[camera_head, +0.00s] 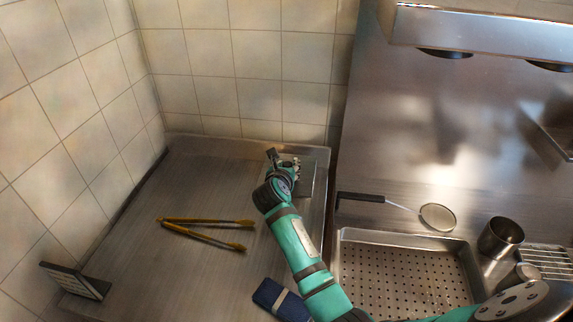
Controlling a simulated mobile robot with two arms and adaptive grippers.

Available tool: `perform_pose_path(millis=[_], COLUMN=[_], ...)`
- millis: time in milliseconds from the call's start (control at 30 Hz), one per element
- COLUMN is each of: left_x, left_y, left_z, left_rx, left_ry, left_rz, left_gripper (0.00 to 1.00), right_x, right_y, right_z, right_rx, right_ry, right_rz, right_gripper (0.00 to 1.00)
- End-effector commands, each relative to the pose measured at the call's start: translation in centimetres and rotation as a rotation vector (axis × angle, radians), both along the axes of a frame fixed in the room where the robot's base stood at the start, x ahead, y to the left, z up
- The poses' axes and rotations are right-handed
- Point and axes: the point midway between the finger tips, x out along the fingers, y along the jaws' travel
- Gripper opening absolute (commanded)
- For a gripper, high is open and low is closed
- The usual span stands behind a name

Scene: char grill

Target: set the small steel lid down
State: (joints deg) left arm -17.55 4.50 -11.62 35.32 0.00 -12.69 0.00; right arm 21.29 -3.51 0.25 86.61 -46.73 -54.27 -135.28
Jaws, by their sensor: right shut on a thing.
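My right gripper (284,161) is over the back right corner of the steel counter, at the end of my green arm. It is shut on a flat grey steel piece, which I take to be the small steel lid (307,178). Part of the lid shows just right of the gripper, close to the counter's right rim. The gripper and wrist hide the rest of it. I cannot tell whether the lid touches the counter. My left gripper is not in view.
Yellow-handled tongs (207,222) lie mid-counter (190,270). A dark blue folded cloth (280,299) lies in front, beside my arm. A small upright stand (76,281) is at left. A strainer (437,217), perforated pan (400,275) and steel pot (500,237) are at right.

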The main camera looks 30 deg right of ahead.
Motion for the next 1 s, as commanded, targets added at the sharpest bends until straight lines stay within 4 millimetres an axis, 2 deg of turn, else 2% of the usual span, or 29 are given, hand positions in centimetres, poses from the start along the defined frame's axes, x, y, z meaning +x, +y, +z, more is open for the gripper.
perform_pose_path(millis=[33, 200, 467, 600, 1000], left_x=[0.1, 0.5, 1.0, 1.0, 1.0], left_y=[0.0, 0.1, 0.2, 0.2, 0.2], left_z=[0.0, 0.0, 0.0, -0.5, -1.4], left_rx=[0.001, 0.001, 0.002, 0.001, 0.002], left_ry=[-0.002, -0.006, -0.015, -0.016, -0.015], left_rz=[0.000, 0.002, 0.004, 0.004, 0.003], left_gripper=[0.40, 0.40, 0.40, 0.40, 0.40], right_x=[0.0, 0.0, 0.0, 0.1, -6.2], right_y=[0.0, 0.0, 0.0, 0.1, 4.7], right_z=[0.0, 0.1, 0.2, 1.3, 4.4], right_rx=[0.000, 0.000, 0.001, 0.005, 0.003], right_ry=[-0.002, -0.002, -0.002, -0.008, -0.004], right_rz=[0.001, 0.001, 0.000, 0.001, 0.001], right_gripper=[0.31, 0.51, 0.51, 0.51, 0.51])
